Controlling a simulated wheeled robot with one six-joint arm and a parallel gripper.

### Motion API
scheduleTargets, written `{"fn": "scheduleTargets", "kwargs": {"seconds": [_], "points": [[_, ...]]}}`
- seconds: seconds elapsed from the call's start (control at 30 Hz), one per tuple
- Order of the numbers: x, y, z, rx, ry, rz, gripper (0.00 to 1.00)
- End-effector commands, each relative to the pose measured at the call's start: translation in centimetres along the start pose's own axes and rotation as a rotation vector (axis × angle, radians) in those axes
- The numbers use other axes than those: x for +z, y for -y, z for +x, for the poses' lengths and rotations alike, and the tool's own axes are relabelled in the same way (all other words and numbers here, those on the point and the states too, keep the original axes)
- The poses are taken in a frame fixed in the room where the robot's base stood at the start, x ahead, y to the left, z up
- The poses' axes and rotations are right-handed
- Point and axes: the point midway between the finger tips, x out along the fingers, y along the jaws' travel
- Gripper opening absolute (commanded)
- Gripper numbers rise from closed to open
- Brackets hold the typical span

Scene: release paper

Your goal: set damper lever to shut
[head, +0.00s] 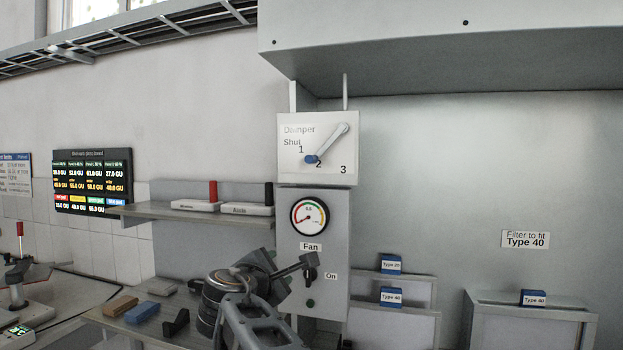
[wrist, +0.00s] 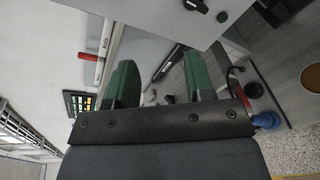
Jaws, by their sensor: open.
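The white damper panel (head: 290,174) is on the wall at the upper middle in the head view. Its grey lever (head: 332,141) runs from the upper right down to the left, and its blue knob (head: 311,159) lies between marks 1 and 2. "Shut" is printed farther up and left. My gripper (head: 290,268) is well below the panel, in front of the fan box. Its green-padded fingers (wrist: 160,80) are spread with nothing between them in the wrist view. The damper lever does not show in the wrist view.
The fan box (head: 340,220) with gauge (head: 309,216) and switch (head: 311,274) is directly below the damper panel. A shelf (head: 150,212) with two labelled blocks is to its left. A grey hood (head: 440,45) overhangs at upper right. Blue Type boxes (head: 390,264) stand at right.

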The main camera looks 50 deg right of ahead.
Motion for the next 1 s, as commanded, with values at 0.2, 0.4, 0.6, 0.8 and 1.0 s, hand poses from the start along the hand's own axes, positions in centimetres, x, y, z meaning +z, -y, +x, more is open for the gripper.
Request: {"fn": "scheduleTargets", "kwargs": {"seconds": [0.2, 0.4, 0.6, 0.8, 1.0], "points": [[7.9, -7.2, 0.3, 0.163, 0.317, -0.432, 0.48], [11.5, -10.5, -0.4, 0.2, 0.5, -0.663, 0.48], [13.1, -12.0, 0.1, 0.204, 0.562, -0.743, 0.48], [14.7, -13.4, 2.8, 0.202, 0.566, -0.747, 0.48], [16.2, -14.8, 6.1, 0.203, 0.564, -0.745, 0.48]]}}
